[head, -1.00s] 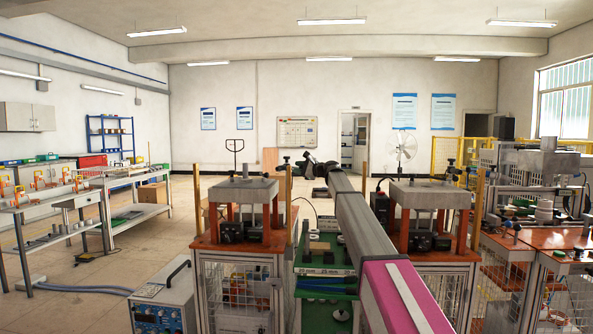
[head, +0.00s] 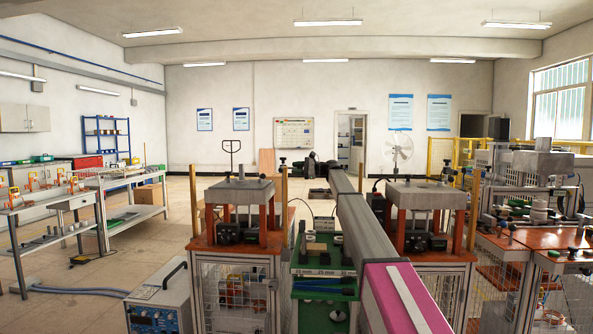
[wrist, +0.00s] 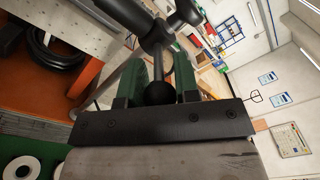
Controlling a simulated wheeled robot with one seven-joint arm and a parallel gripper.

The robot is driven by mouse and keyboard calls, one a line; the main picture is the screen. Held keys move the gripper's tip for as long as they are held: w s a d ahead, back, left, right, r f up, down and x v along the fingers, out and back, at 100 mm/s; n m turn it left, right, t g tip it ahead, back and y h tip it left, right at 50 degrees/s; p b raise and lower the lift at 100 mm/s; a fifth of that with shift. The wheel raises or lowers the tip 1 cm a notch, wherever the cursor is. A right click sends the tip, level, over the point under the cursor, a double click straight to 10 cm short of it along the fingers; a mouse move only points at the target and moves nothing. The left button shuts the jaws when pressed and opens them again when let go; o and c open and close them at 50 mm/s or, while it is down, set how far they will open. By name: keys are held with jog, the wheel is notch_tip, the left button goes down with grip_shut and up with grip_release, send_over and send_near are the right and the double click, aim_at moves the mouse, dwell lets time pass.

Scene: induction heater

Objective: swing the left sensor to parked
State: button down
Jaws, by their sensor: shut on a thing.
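The left sensor (wrist: 152,40) is a black rod-like part with a knob and a ball, seen close up in the wrist view. My gripper (wrist: 158,72) has two green fingers, one on each side of the black rod just beyond the ball (wrist: 160,92), and is shut on it. In the head view, my arm reaches forward to the right of the left press (head: 240,190). A small dark knob (head: 283,161) shows near the press's right post. The sensor's pivot and the fingers' contact are too small to make out there.
A second press (head: 428,195) stands right of my arm. A green stand with blocks (head: 322,255) lies between the presses. A blue-grey power unit (head: 158,305) is at front left. Open floor (head: 100,285) lies farther left.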

jog(key=c, duration=0.9)
grip_release()
jog(key=shift+o, duration=0.2)
jog(key=d, duration=0.7)
jog(key=shift+s+d, duration=0.2)
jog(key=shift+s, duration=0.1)
jog(key=shift+s, duration=0.1)
